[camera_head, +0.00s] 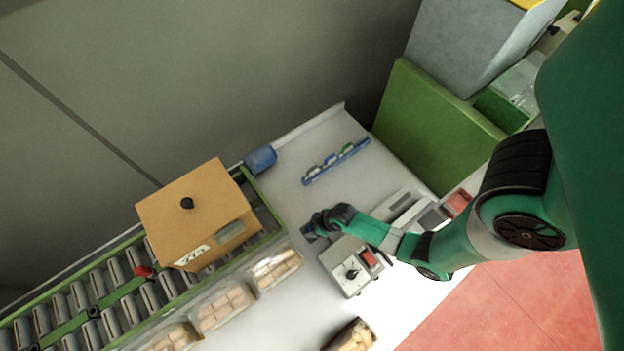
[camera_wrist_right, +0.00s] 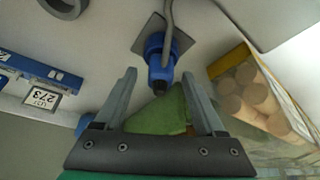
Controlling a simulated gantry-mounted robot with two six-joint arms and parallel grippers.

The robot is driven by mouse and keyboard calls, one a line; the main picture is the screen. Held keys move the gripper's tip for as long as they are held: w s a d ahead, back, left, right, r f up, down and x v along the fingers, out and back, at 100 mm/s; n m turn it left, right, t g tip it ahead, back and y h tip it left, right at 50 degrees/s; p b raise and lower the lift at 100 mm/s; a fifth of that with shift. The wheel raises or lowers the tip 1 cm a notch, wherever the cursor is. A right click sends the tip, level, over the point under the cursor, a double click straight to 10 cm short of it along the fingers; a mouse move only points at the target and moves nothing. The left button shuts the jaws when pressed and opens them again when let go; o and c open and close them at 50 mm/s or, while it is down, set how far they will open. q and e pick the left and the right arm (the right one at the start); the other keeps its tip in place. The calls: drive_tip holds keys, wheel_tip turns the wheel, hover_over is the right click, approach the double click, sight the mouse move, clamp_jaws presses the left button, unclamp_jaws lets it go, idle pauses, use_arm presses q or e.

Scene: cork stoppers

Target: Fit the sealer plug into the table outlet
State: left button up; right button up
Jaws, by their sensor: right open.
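A blue round fitting with a dark end (camera_wrist_right: 158,60) stands on a square grey plate (camera_wrist_right: 184,42) on the table. A grey cable crosses the plate; I cannot tell whether plug and outlet are both in this fitting. My right gripper (camera_wrist_right: 159,80) is open, its fingertips on either side of the fitting's dark end in the picture, with nothing clearly held. In the head view the right gripper (camera_head: 316,224) hides most of that spot. A grey box with a black knob and red switch (camera_head: 345,279), perhaps the sealer, stands beside it. My left gripper is not in view.
A roller conveyor (camera_head: 120,272) carries a cardboard box (camera_head: 190,215). Clear packs of corks (camera_head: 222,307) line its near side, and one pack (camera_wrist_right: 245,97) is close right of the gripper. A blue rail (camera_head: 337,162) lies behind; a green panel (camera_head: 430,125) stands at back right.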

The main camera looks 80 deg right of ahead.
drive_tip(key=d+p+v, duration=0.1)
drive_tip(key=p+v, duration=0.5)
drive_tip(key=v, duration=0.4)
drive_tip(key=shift+a+r, duration=0.35)
drive_tip(key=shift+a, duration=0.15)
drive_tip(key=shift+s, duration=0.1)
